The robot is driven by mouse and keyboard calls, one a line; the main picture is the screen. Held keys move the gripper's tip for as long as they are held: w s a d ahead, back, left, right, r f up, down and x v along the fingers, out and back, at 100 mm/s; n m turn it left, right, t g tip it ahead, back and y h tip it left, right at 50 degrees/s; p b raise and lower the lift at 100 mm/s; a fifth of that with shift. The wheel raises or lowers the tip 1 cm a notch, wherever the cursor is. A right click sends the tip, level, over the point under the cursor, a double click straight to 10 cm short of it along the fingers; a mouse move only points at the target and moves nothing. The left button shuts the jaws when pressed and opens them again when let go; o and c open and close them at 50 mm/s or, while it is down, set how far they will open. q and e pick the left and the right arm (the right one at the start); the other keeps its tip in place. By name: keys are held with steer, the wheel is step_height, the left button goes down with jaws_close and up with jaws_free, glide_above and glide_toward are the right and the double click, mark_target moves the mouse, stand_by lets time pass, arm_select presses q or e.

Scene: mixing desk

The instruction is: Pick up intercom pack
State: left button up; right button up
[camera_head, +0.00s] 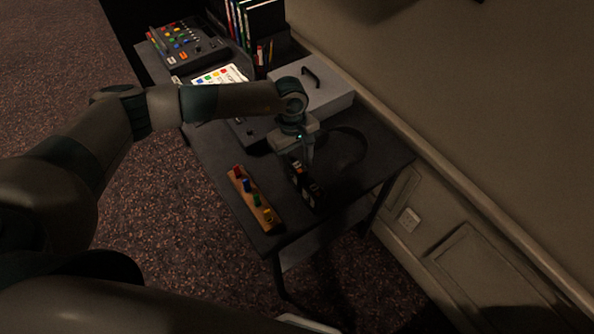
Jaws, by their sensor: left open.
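The intercom pack appears to be the small black box (308,190) with light and orange marks, near the front edge of the desk. My left gripper (301,160) points down from above at the pack's far end. Its fingers are open, and their tips partly overlap the pack in the picture. The dim light hides whether they touch it or stand around it. My right gripper does not show.
A wooden strip (247,190) with coloured pieces lies just left of the pack. A dark headset-like loop (345,147) lies behind it. A grey case (325,95), a mixer (185,43), a colour-marked sheet (222,76) and upright binders (262,22) fill the back. The wall borders the right.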

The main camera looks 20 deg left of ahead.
arm_select(q)
steer(key=shift+f, duration=0.1)
steer(key=shift+c, duration=0.5)
jaws_close()
steer(key=shift+r, duration=0.2)
steer(key=shift+w+r+b, duration=0.1)
steer(key=shift+r+b, duration=0.15)
steer(key=shift+b, duration=0.05)
step_height(320, 180, up, 17)
steer(key=b, duration=0.6)
steer(key=shift+b, duration=0.35)
